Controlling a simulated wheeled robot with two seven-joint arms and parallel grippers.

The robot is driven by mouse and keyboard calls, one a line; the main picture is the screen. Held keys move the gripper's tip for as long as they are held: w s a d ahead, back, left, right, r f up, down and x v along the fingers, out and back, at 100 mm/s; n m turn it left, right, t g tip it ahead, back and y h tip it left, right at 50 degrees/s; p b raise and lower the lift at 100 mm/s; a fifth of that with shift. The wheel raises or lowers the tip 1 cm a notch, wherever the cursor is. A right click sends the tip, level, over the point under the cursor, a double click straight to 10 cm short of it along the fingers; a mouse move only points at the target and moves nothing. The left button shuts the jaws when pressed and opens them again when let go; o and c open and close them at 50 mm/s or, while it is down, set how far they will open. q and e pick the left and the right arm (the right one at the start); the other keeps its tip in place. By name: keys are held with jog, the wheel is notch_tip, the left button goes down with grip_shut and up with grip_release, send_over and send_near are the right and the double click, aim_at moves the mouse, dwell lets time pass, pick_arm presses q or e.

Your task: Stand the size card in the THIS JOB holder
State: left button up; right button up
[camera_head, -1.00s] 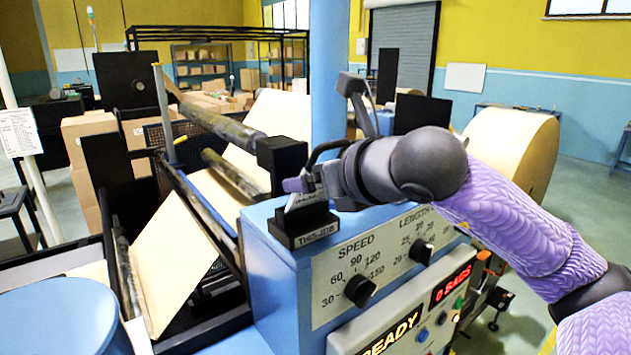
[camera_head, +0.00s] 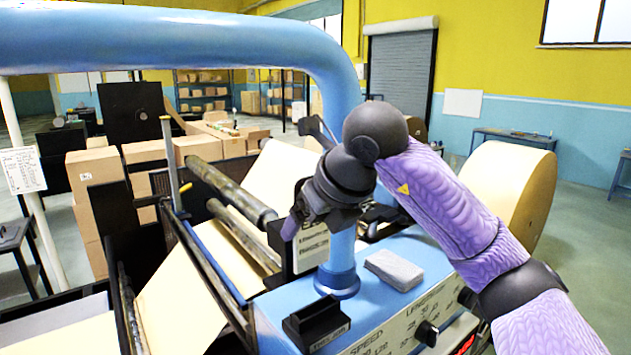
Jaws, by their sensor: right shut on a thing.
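The size card (camera_head: 312,247) is a pale card with dark print, hanging upright below my right gripper (camera_head: 302,212). The gripper is shut on it, and its fingers hide the card's upper part. The THIS JOB holder (camera_head: 317,322) is a small black block with a label on its front, on the near edge of the blue machine top. Its slot looks empty. The card is above and behind the holder, apart from it. My left gripper is not in view.
A blue pipe (camera_head: 338,255) rises from the machine top just behind the holder and arches left overhead. A grey block (camera_head: 393,268) lies to its right. A black block (camera_head: 283,238) and rollers stand left of the card. Knobs (camera_head: 427,333) line the front panel.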

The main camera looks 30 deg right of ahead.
jog(key=shift+s+f, duration=0.1)
jog(key=shift+f, duration=0.05)
jog(key=shift+s+d+f+b, duration=0.1)
jog(key=shift+s+f+b, duration=0.3)
jog(key=shift+f+b, duration=0.25)
notch_tip(320, 180, down, 7)
jog(key=b, duration=0.6)
jog(key=shift+w+r, duration=0.15)
jog(key=shift+r, duration=0.05)
jog(key=shift+f+b, duration=0.35)
jog(key=shift+f, duration=0.1)
jog(key=o, duration=1)
jog(key=shift+o, duration=0.2)
jog(key=v, duration=1)
